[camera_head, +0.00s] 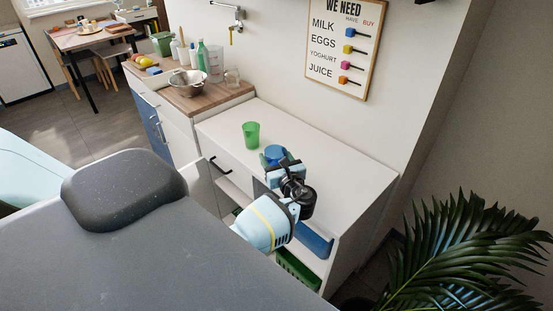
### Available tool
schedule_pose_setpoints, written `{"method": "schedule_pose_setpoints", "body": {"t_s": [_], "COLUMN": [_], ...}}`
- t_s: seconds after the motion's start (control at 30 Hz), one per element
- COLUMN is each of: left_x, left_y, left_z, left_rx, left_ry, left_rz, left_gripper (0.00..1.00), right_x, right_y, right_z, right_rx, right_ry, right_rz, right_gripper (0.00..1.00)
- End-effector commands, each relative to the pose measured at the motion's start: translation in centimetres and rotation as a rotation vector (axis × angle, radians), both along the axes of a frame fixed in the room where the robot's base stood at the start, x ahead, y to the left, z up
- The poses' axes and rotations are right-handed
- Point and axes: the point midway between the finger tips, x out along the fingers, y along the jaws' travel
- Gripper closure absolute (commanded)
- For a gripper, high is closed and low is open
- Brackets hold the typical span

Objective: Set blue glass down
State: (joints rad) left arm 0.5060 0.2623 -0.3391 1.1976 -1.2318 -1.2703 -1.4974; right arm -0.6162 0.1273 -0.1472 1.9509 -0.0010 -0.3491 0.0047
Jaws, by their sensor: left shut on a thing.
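The blue glass (273,153) is at my left gripper (279,163), near the far edge of the hand, over the white cabinet top (308,148). The gripper is shut on the glass, and the hand hides most of the glass's lower part. I cannot tell whether the glass's base touches the cabinet top. A green glass (251,134) stands upright on the white top, a little left of the blue glass and apart from it. My right gripper is not in view.
A wooden counter (211,99) with a metal colander (188,82), bottles and a glass jug adjoins at the back left. A wall board (345,45) hangs behind. The white top right of the gripper is clear. A plant (465,250) stands at right.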

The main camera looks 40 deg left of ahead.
Motion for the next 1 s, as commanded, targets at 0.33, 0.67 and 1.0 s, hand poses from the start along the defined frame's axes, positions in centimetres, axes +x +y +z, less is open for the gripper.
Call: {"method": "schedule_pose_setpoints", "body": {"t_s": [0.33, 0.67, 1.0], "left_x": [-0.4, -4.1, -11.7], "left_y": [-0.8, -8.0, -18.3], "left_z": [0.2, 1.8, 6.1], "left_rx": [0.002, 0.012, 0.011], "left_ry": [0.004, 0.033, 0.029], "left_rz": [-0.061, -0.436, -0.87], "left_gripper": [0.72, 0.72, 0.72], "right_x": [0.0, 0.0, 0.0], "right_y": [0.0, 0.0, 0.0], "right_z": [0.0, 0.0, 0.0], "right_rx": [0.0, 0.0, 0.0], "right_ry": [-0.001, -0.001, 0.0], "right_rz": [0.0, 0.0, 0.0], "right_gripper": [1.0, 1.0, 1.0]}}
